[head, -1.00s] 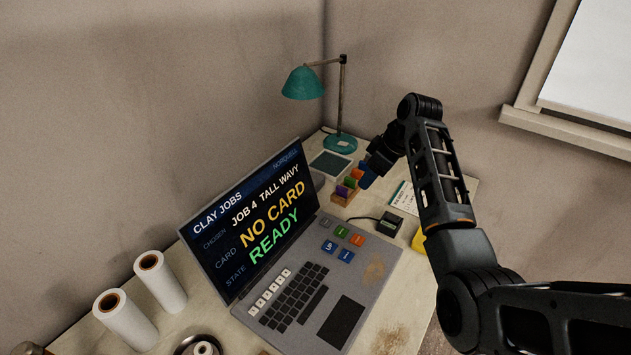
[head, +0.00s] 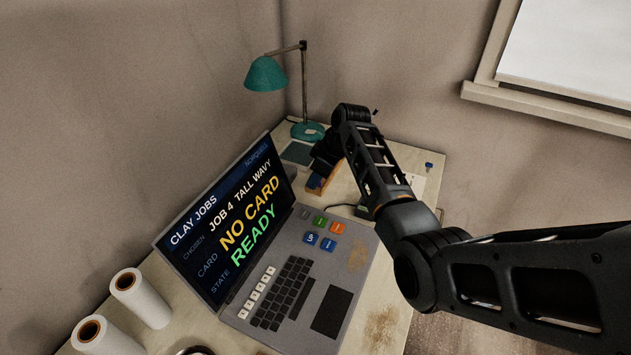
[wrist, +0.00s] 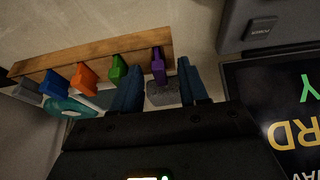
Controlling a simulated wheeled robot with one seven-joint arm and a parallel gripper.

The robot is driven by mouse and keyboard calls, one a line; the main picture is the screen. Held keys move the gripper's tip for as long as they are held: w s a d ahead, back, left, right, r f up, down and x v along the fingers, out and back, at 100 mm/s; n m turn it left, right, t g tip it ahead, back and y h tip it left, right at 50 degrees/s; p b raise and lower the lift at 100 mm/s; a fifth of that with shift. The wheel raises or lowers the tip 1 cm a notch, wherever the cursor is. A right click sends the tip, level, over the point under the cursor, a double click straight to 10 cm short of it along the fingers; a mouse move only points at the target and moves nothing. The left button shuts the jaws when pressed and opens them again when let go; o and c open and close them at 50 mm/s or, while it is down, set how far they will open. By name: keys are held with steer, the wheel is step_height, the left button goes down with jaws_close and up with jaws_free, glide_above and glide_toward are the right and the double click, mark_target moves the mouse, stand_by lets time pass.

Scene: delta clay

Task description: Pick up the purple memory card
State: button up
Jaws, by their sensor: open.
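In the wrist view the purple memory card (wrist: 158,66) stands in a wooden rack (wrist: 60,63), at the end nearest the laptop. My gripper (wrist: 158,74) is open, its blue fingers to the left and right of the purple card in the picture. I cannot tell how deep the card lies between them; no contact shows. In the head view my gripper (head: 318,178) is over the rack (head: 334,178), and my arm hides the purple card there.
Green (wrist: 118,68), orange (wrist: 86,78) and blue (wrist: 54,84) cards stand in the same rack, the green one close to my left finger. The laptop (head: 285,262) is beside the rack. A teal lamp (head: 266,75) stands behind.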

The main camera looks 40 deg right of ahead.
steer(key=shift+c, duration=0.4)
jaws_close()
